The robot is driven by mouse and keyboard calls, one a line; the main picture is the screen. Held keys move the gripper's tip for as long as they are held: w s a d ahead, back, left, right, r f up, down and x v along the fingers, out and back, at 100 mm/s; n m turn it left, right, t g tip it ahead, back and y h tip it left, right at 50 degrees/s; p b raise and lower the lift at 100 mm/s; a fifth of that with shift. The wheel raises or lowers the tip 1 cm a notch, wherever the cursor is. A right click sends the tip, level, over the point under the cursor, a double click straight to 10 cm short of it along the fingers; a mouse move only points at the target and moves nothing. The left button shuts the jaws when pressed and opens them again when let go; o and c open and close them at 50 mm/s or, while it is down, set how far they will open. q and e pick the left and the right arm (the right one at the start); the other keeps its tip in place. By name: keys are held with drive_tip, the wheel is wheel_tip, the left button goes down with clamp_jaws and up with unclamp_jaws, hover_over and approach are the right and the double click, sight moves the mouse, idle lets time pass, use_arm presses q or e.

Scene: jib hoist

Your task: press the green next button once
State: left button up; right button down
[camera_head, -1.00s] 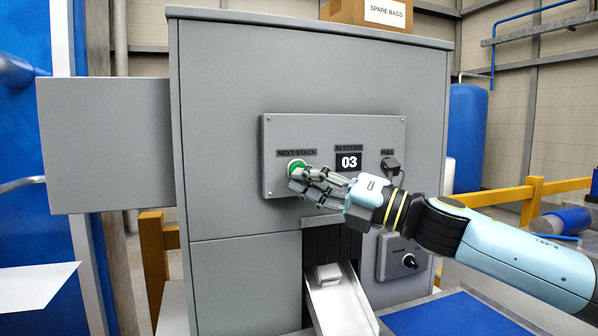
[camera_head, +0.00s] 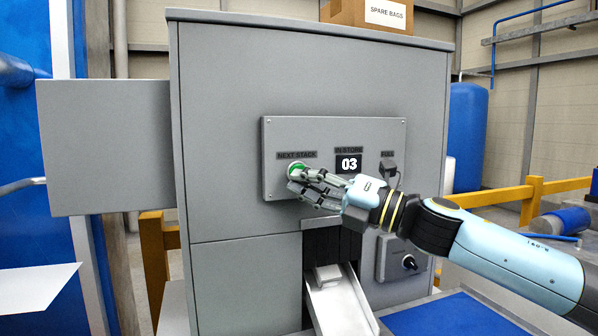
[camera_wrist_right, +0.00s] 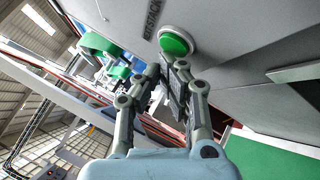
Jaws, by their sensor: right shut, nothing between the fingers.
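The green button (camera_head: 296,168) sits under the "NEXT STACK" label on the left of the grey control panel (camera_head: 335,130). In the right wrist view the button (camera_wrist_right: 175,42) shows as a green dome in a pale ring, just beyond my fingertips. My right gripper (camera_head: 292,180) is shut and empty, its fingertips at the lower edge of the button. In the right wrist view the fingertips (camera_wrist_right: 168,62) are very near the button; I cannot tell whether they touch it. The display (camera_head: 348,164) reads 03. My left gripper is not in view.
A dark "FULL" fitting (camera_head: 389,166) is at the panel's right. Below are a chute (camera_head: 345,308) with a grey block (camera_head: 328,275) and a small knob box (camera_head: 402,258). A "SPARE BAGS" box (camera_head: 345,12) stands on top of the cabinet.

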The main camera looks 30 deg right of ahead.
drive_tip(key=shift+w+d, duration=0.15)
drive_tip(key=shift+w, duration=0.25)
idle(0.6)
drive_tip(key=shift+s, duration=0.15)
drive_tip(key=shift+s+a+b, duration=0.2)
drive_tip(key=shift+s+b, duration=0.15)
drive_tip(key=shift+s, duration=0.3)
drive_tip(key=s+p, duration=0.2)
drive_tip(key=s+a+p, duration=0.1)
drive_tip(key=s+p, duration=0.2)
drive_tip(key=shift+a, duration=0.1)
idle(0.8)
